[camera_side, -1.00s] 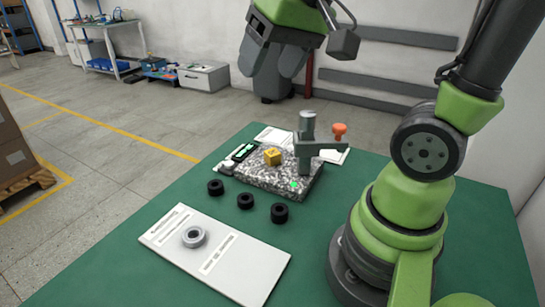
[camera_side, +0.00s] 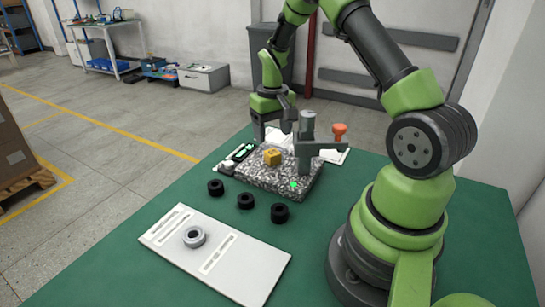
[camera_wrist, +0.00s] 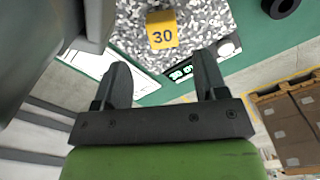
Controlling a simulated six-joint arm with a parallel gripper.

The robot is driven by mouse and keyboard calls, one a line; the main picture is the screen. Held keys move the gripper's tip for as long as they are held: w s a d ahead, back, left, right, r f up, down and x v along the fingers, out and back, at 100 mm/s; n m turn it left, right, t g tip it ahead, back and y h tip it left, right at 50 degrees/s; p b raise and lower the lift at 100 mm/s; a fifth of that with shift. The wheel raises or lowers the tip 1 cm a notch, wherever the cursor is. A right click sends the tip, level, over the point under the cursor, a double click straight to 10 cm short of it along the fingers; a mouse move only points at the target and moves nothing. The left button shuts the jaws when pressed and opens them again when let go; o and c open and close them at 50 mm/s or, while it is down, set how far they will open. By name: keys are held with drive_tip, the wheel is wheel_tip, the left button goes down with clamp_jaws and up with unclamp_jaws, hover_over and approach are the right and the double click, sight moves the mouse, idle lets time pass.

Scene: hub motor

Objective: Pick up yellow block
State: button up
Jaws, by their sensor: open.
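The yellow block (camera_side: 272,157) sits on a speckled granite slab (camera_side: 259,180). In the wrist view the block (camera_wrist: 161,30) shows the number 30 and lies beyond the fingertips, roughly in line with the gap between them. My gripper (camera_side: 273,133) is open and empty, pointing down behind and a little above the block in the side view. In the wrist view its two fingers (camera_wrist: 162,72) are spread apart, with nothing between them.
A grey metal stand (camera_side: 308,150) rises from the slab just right of the block. A green-lit display (camera_side: 242,152) lies at the slab's left. Black rings (camera_side: 246,201) and a white board (camera_side: 215,255) with a grey ring (camera_side: 194,237) lie in front. An orange-red knob (camera_side: 339,131) stands behind.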

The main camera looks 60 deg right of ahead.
sight(273, 152)
drive_tip(key=f, duration=0.6)
drive_tip(key=shift+s+a+f, duration=0.15)
drive_tip(key=shift+a+f, duration=0.05)
drive_tip(key=shift+a, duration=0.15)
clamp_jaws()
drive_tip(key=shift+r, duration=0.1)
